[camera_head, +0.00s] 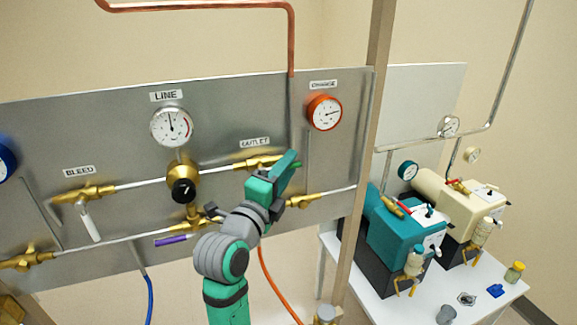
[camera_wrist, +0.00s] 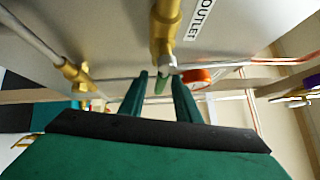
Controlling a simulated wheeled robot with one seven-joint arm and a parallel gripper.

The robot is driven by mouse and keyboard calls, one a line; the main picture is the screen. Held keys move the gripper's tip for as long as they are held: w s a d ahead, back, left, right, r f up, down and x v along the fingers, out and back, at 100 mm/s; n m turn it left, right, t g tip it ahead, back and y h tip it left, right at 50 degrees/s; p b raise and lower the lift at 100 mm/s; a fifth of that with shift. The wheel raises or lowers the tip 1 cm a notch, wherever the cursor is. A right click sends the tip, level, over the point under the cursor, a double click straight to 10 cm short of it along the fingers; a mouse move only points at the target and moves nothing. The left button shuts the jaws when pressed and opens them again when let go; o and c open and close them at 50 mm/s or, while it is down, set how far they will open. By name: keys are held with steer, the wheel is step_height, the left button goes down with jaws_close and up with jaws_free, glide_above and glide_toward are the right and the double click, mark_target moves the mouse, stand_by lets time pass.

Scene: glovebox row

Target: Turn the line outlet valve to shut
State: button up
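The line outlet valve (camera_head: 262,162) is a brass body on the grey panel below the OUTLET label (camera_head: 254,142). In the wrist view its brass body (camera_wrist: 163,32) hangs at the top centre, beside the label (camera_wrist: 203,17). A small green handle (camera_wrist: 161,84) shows below its silver stem. My gripper (camera_head: 291,163) is at the valve's right end in the head view and hides part of it. In the wrist view my gripper's two green fingers (camera_wrist: 160,78) stand apart, one on each side of the handle, with gaps visible. I cannot tell whether either finger touches it.
The LINE gauge (camera_head: 171,127), black regulator knob (camera_head: 183,190) and white-handled BLEED valve (camera_head: 90,216) are to the left. A purple handle (camera_head: 171,240) is below. The orange CHANCE-like labelled gauge (camera_head: 324,112) and a post (camera_head: 360,170) are right of my gripper.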

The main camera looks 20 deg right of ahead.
steer(key=shift+w+d, duration=0.25)
steer(key=shift+w, duration=0.05)
jaws_close()
